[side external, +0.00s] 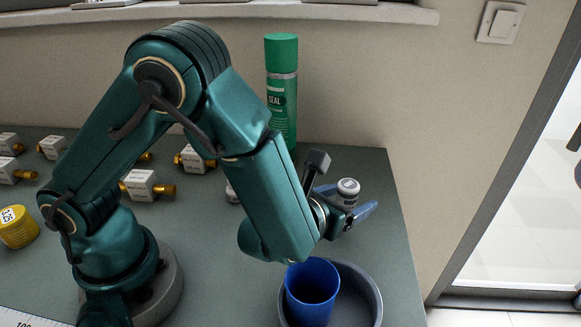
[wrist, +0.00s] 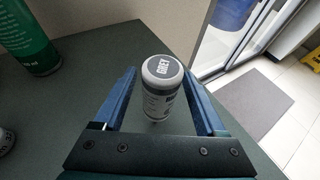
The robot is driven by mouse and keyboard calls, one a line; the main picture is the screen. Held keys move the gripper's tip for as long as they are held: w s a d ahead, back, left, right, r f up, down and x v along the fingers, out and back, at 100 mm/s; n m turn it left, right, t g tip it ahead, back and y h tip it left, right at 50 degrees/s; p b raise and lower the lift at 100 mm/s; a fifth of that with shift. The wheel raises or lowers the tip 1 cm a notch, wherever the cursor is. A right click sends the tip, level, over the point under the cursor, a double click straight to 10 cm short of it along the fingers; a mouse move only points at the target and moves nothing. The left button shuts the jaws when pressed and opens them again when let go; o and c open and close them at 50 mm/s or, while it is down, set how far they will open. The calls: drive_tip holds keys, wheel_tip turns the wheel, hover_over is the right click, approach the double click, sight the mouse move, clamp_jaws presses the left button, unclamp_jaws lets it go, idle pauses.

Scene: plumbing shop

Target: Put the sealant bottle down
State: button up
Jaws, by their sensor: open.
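A small bottle with a white-rimmed grey cap marked GREY (wrist: 160,85) stands upright between my gripper's fingers. It also shows in the side external view (side external: 347,189), near the right part of the bench; its base is hidden there. My gripper (wrist: 159,73) is open around it, with a gap visible on both sides. In the side external view, my gripper (side external: 352,202) is low over the bench. A tall green bottle labelled SEAL (side external: 282,95) stands upright at the back against the wall, and its lower part shows at the upper left in the wrist view (wrist: 28,40).
A blue cup (side external: 312,290) sits in a grey round dish (side external: 358,300) just in front of my gripper. Several white-labelled brass fittings (side external: 145,185) and a yellow tub (side external: 17,227) are at left. The bench's right edge is close.

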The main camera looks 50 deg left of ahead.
sight(341, 201)
drive_tip(key=v, duration=0.5)
drive_tip(key=shift+s+r, duration=0.15)
drive_tip(key=shift+s, duration=0.25)
drive_tip(key=shift+r, duration=0.1)
